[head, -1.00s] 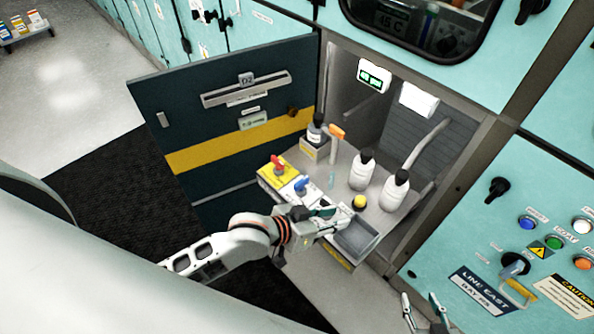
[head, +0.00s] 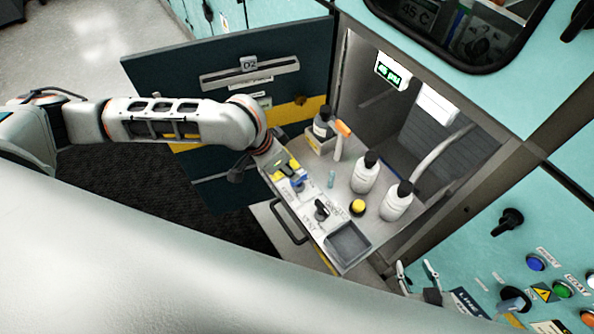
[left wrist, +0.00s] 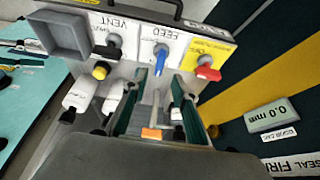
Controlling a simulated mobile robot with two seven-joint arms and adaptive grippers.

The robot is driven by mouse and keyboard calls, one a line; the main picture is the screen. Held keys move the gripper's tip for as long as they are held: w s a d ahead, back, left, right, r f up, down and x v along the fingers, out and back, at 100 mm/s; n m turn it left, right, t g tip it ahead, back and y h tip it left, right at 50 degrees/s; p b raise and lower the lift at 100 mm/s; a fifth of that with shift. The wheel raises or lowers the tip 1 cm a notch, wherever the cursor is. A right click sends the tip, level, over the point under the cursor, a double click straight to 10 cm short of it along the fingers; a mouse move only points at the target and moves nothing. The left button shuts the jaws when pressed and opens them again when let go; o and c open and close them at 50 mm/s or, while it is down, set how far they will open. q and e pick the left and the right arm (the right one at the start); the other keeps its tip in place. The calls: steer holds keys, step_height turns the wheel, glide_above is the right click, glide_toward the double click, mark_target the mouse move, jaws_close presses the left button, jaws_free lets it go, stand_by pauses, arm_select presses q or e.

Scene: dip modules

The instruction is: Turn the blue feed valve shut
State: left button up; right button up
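The blue feed valve (head: 299,183) sits on the shelf's sloped front panel, partly crowded by my left gripper in the head view. In the left wrist view the blue valve (left wrist: 161,58) is under the FEED label, its handle pointing down the picture. My left gripper (left wrist: 160,77) is open, with one finger to each side of the handle in that view; I cannot tell whether they touch it. In the head view my left gripper (head: 287,169) is over the panel's left end. My right gripper (head: 418,272) shows at the bottom, its fingers apart and empty.
A black vent valve (left wrist: 115,45) and a red valve (left wrist: 208,70) flank the blue one. A grey tray (head: 348,243) is at the panel's right end. White bottles (head: 365,174), a yellow-topped button (head: 357,207) and an orange-headed tool (head: 342,130) stand behind. The open door (head: 220,65) is at left.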

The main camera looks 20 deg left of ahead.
mark_target(299, 182)
arm_select(q)
steer(key=x, duration=0.7)
steer(key=shift+w+f, duration=0.1)
steer(key=shift+f, duration=0.15)
jaws_close()
